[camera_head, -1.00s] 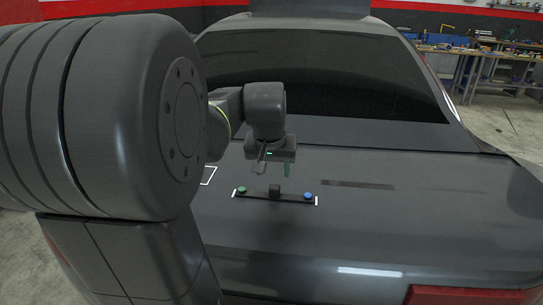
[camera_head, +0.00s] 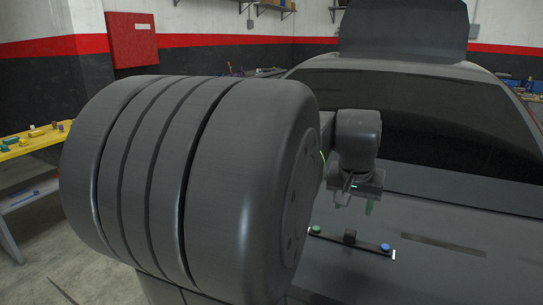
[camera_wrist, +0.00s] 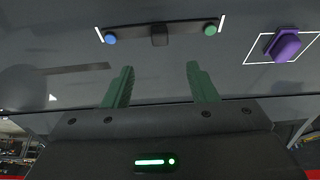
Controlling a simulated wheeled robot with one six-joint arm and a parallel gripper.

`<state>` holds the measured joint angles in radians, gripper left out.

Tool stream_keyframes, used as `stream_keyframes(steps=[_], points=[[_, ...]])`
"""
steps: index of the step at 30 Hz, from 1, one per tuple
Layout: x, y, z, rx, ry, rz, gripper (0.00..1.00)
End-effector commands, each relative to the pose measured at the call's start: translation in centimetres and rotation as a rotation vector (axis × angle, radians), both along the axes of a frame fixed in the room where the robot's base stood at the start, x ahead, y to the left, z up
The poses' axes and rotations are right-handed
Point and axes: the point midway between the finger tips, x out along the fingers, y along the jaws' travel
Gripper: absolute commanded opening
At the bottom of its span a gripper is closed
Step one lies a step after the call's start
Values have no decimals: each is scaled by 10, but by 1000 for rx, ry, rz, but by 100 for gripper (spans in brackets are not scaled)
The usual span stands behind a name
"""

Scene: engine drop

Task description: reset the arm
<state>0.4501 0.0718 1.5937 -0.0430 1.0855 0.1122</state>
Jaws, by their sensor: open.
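My gripper (camera_head: 358,202) hangs above the dark car's rear lid in the head view, its fingers pointing down. In the wrist view its two green fingers (camera_wrist: 160,88) are spread apart with nothing between them. A black bar (camera_head: 345,239) with a green button, a dark block in the middle and a blue button lies on the lid below and in front of the gripper. The bar also shows at the top of the wrist view (camera_wrist: 185,30), apart from the fingers. My large arm link covers the left middle of the head view.
A purple object (camera_wrist: 285,46) sits in a white outline on the lid in the wrist view. A yellow-topped table (camera_head: 35,140) with small items stands at the left. A red box (camera_head: 132,40) hangs on the wall. The car's rear window (camera_head: 420,120) rises behind the gripper.

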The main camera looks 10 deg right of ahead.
Motion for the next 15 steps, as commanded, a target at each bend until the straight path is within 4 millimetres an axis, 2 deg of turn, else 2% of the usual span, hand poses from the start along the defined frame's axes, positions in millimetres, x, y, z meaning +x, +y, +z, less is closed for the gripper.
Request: stream_keyframes(steps=[15], points=[[31,-19,-91,2,5,0,52]])
